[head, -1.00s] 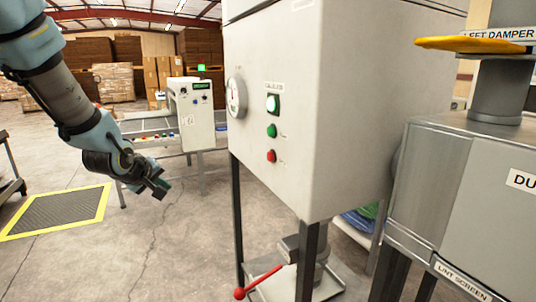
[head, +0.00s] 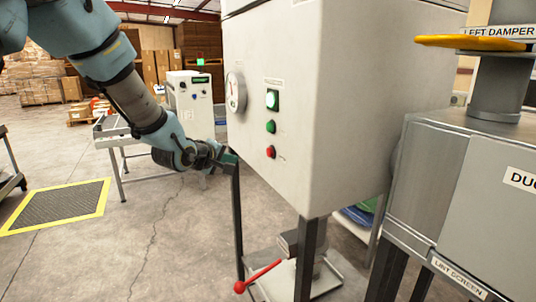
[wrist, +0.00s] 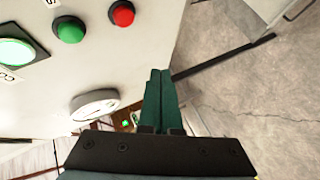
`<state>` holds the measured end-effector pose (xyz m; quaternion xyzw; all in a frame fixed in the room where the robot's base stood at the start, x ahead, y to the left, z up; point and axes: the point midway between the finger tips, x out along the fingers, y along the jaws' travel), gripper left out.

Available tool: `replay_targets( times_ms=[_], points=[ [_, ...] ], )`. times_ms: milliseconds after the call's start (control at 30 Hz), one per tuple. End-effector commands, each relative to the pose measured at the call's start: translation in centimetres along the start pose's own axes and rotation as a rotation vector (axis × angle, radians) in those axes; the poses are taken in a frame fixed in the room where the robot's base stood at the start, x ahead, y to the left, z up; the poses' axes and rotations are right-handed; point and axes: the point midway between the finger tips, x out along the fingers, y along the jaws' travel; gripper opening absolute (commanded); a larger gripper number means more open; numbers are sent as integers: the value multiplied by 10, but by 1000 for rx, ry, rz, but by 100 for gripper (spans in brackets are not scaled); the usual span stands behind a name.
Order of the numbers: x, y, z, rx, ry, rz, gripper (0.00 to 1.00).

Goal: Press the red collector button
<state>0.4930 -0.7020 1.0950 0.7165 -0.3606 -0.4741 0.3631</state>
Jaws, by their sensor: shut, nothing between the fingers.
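The red button (head: 271,152) is the lowest of the controls on the front of a pale cabinet (head: 335,100). It also shows in the wrist view (wrist: 121,13) at the top. A green button (head: 271,127) sits just above it, and a lit green indicator (head: 272,100) is above that. My gripper (head: 233,158) is shut and empty, with dark green fingers. It is left of the red button, near the cabinet's left edge, and appears apart from the button. In the wrist view my gripper (wrist: 158,75) points up the picture, below and right of the red button.
A round gauge (head: 236,93) is on the cabinet's left part. A red-knobbed lever (head: 258,277) sits low beneath the cabinet. A metal duct box (head: 455,180) stands at right, with a yellow handle (head: 475,42) above. Open concrete floor lies at left, with a yellow-edged mat (head: 55,205).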

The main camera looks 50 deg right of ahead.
Motion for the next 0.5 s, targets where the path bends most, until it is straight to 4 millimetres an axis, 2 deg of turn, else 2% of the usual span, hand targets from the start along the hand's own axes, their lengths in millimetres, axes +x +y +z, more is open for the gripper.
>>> replay_targets(
  times_ms=[500],
  points=[
    [46, 32, 34, 1, -1, 1, 0]
  ],
)
